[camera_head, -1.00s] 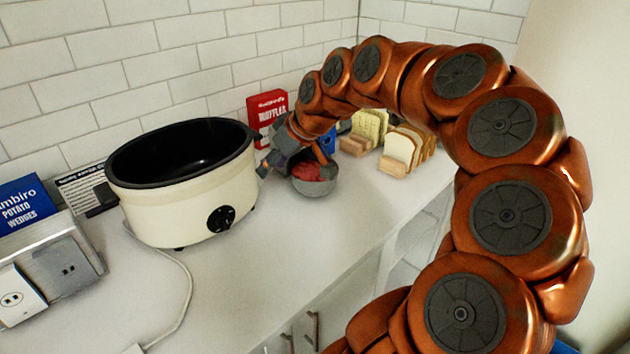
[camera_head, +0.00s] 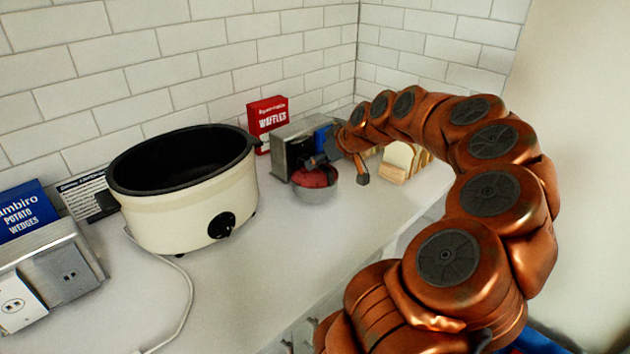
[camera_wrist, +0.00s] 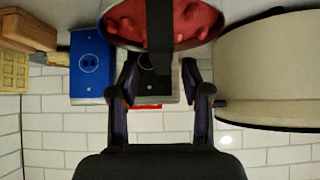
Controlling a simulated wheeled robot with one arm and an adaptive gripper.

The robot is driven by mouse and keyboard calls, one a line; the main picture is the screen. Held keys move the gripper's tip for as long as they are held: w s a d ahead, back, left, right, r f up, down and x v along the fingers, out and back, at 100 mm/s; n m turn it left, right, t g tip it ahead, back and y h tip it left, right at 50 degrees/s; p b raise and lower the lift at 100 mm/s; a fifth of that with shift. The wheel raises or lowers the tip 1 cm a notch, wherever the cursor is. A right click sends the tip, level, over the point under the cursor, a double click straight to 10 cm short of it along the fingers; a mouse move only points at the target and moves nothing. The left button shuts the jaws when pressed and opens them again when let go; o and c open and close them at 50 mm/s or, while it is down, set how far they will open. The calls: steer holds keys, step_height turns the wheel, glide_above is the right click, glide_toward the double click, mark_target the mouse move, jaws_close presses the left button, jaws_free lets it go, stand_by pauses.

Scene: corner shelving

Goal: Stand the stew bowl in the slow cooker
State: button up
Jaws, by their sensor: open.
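The slow cooker (camera_head: 185,215) is a cream oval pot with a black rim, a dark inside and a front knob. It stands uncovered on the counter at left, and its side shows at the right of the wrist view (camera_wrist: 270,65). The stew bowl (camera_head: 316,194) is small and grey with red contents. It stands upright on the counter, right of the cooker, and shows at the top of the wrist view (camera_wrist: 125,42). My gripper (camera_head: 338,169) is open at the bowl, its fingers apart in the wrist view (camera_wrist: 160,68). I cannot tell whether they touch the bowl.
A metal box (camera_head: 285,150) and a red waffles box (camera_head: 267,118) stand behind the bowl. Bread slices (camera_head: 397,160) in a rack are to the right. A blue potato wedges box (camera_head: 25,215) and a metal appliance (camera_head: 65,265) are at far left. The front counter is mostly clear.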

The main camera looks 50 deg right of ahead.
mark_target(314, 178)
steer(key=shift+p+x, duration=0.3)
steer(key=shift+x, duration=1.2)
steer(key=shift+a, duration=0.1)
steer(key=shift+c, duration=0.2)
jaws_close()
